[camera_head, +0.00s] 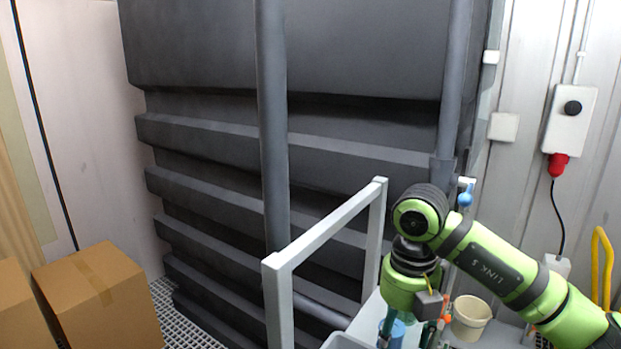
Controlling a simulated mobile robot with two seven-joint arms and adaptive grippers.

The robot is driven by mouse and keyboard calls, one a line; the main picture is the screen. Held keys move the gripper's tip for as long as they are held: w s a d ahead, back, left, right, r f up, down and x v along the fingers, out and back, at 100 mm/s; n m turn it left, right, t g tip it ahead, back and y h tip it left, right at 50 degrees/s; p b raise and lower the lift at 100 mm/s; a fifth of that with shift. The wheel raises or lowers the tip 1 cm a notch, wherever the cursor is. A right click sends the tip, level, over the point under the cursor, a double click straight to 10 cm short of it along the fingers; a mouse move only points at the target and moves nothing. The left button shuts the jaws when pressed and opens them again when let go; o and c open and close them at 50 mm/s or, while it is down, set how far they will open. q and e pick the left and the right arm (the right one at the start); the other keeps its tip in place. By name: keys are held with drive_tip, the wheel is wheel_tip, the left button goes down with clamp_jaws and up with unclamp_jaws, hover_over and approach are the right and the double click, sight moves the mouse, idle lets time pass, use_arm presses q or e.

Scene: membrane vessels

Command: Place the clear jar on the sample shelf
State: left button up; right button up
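My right arm comes in from the right and bends down over a light grey surface (366,322) at the bottom. The lower end of this arm, with the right gripper (412,338), is at the bottom edge, and its fingertips are not clearly shown. A blue cylindrical thing (397,329) shows beside the arm's end; I cannot tell whether it is held. I cannot make out the clear jar, and no sample shelf can be clearly identified. My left gripper is not in view.
A grey rail frame (331,225) stands left of my arm, before a dark ribbed tank (205,130). A cream bucket (470,317) stands right of the arm's end. Cardboard boxes (97,300) stand at lower left. A yellow rail (602,270) is at far right.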

drive_tip(key=s+d+m, duration=0.1)
drive_tip(key=d+m, duration=0.4)
drive_tip(key=d, duration=1.4)
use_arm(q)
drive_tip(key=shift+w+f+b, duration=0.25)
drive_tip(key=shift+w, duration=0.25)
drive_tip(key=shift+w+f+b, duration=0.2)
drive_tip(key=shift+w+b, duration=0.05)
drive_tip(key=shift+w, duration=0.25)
use_arm(e)
drive_tip(key=s+a+f+m, duration=0.4)
drive_tip(key=a+m, duration=0.3)
drive_tip(key=m, duration=0.6)
drive_tip(key=s+a+f+m, duration=0.4)
drive_tip(key=a+m, duration=0.4)
drive_tip(key=m, duration=0.6)
drive_tip(key=shift+s+a+f, duration=0.2)
drive_tip(key=shift+s+f, duration=0.2)
drive_tip(key=shift+f, duration=0.15)
